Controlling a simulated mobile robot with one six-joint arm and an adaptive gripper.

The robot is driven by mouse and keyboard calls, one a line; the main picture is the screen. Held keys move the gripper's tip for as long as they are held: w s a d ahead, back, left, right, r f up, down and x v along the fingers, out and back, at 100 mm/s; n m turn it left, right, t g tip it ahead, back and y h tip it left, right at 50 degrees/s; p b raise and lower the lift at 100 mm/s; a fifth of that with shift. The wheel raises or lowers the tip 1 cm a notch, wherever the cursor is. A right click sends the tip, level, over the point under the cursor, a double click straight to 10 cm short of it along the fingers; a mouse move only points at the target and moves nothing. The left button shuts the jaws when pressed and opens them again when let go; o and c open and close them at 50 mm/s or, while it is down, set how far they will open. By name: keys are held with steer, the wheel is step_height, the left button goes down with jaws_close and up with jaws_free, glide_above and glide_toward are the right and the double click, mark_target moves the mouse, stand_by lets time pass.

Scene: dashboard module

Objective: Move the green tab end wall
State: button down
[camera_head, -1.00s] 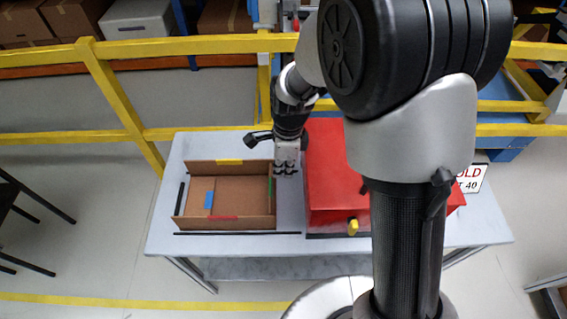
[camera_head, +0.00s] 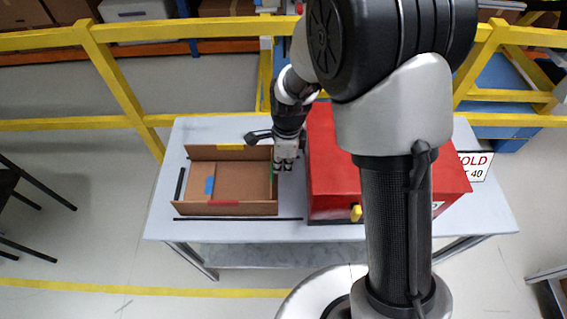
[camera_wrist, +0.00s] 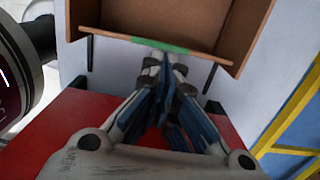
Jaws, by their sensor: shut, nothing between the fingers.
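The open brown cardboard box (camera_head: 238,176) sits on the left part of the grey table. Its end wall at the right carries a green tab (camera_head: 271,173); the tab also shows on that wall's top edge in the wrist view (camera_wrist: 160,45). My gripper (camera_head: 284,167) points down just outside that wall, on its right side. In the wrist view its closed fingers (camera_wrist: 163,62) lie right by the green tab. I cannot tell whether they touch the wall. The fingers hold nothing.
A red box (camera_head: 328,165) with a yellow knob stands close to the right of my gripper, leaving a narrow gap. The cardboard box also has yellow, red and blue tabs. Black strips (camera_head: 238,219) lie on the table around it. A yellow railing (camera_head: 150,35) runs behind.

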steer(key=shift+a+r+p, duration=0.1)
steer(key=shift+a+p, duration=0.2)
steer(key=shift+a, duration=0.1)
steer(key=shift+w+a+f+p, duration=0.1)
steer(key=shift+a+f+p, duration=0.1)
steer(key=shift+a+p, duration=0.85)
steer(key=shift+w+a+f+p, duration=0.15)
steer(key=shift+a+p, duration=0.45)
steer(key=shift+a, duration=0.85)
steer(key=shift+s+a, duration=0.1)
steer(key=shift+a, duration=0.05)
